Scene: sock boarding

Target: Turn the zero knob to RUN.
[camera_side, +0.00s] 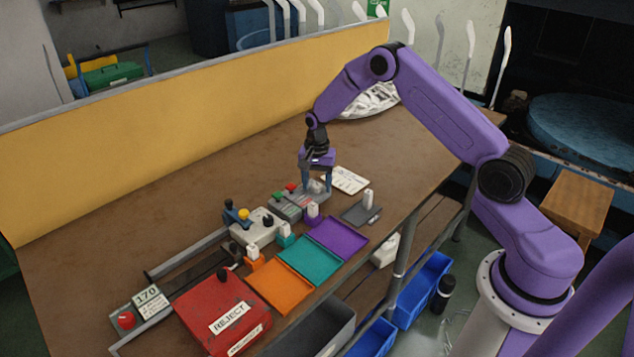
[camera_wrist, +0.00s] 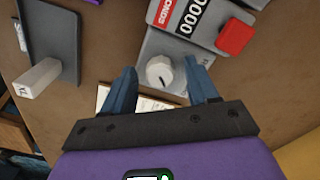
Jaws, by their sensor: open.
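The white round knob (camera_wrist: 160,72) sits on a grey counter box (camera_wrist: 172,47) in the wrist view. A dark line marks the knob; I cannot read a RUN label. The same box (camera_side: 287,210) is in the middle of the bench in the side view. My gripper (camera_side: 316,188) points down over the right end of the box. In the wrist view the open fingers of my gripper (camera_wrist: 161,75) stand on either side of the knob, with gaps visible. I cannot tell how far down they reach. The knob is hard to make out in the side view.
A red button (camera_wrist: 235,37) and a "0000" display (camera_wrist: 198,20) are on the box near the knob. A grey plate with a white upright piece (camera_wrist: 37,78) lies to the left. Purple (camera_side: 337,236), teal (camera_side: 309,258) and orange (camera_side: 279,288) trays and a red REJECT box (camera_side: 221,308) line the front.

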